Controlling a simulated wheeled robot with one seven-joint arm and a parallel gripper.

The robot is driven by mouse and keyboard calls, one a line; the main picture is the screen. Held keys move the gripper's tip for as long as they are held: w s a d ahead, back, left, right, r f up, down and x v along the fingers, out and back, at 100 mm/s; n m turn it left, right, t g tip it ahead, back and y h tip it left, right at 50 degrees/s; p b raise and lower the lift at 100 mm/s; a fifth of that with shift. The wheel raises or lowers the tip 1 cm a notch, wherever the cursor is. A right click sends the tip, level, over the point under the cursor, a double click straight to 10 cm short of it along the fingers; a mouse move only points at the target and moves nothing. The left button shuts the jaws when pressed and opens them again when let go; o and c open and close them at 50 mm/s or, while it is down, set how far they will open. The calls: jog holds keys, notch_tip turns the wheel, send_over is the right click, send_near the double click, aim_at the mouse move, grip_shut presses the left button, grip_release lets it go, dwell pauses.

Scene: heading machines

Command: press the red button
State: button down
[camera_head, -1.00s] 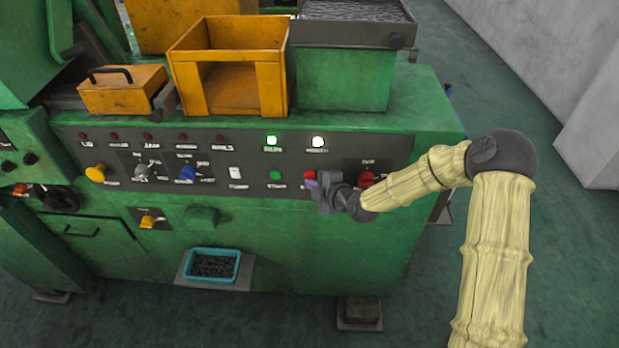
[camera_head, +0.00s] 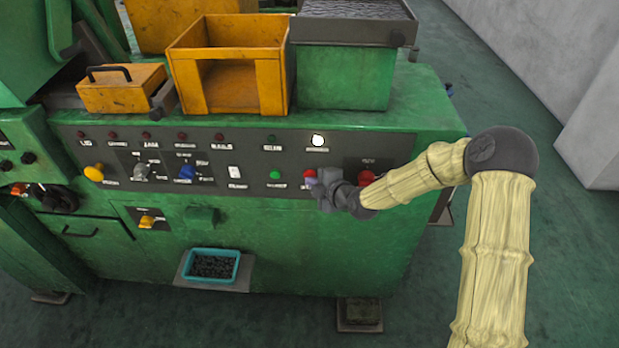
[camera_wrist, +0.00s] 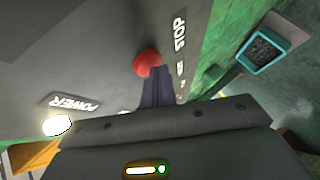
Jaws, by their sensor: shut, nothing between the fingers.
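The red button (camera_head: 309,174) sits on the dark control panel, right of a green button. In the wrist view the round red button (camera_wrist: 147,62) is beside the word STOP. My gripper (camera_head: 315,185) is shut and empty, pointing at the panel from the right. In the wrist view its closed fingertips (camera_wrist: 154,76) meet the lower edge of the red button and appear to touch it. How far the button is pushed in cannot be told.
A green button (camera_head: 275,174) and a white switch (camera_head: 234,172) are to the left. A larger red knob (camera_head: 366,177) is close behind my arm. A lit white lamp (camera_head: 318,140) is above. A blue tray (camera_head: 212,281) of dark parts juts out below.

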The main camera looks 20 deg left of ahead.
jog(key=shift+s, duration=0.3)
jog(key=s+b, duration=0.1)
jog(key=s, duration=0.1)
jog(key=s+d+b, duration=0.1)
jog(key=s, duration=0.1)
jog(key=s+b, duration=0.1)
jog(key=shift+s+d, duration=0.25)
jog(key=shift+s, duration=0.15)
dwell(0.8)
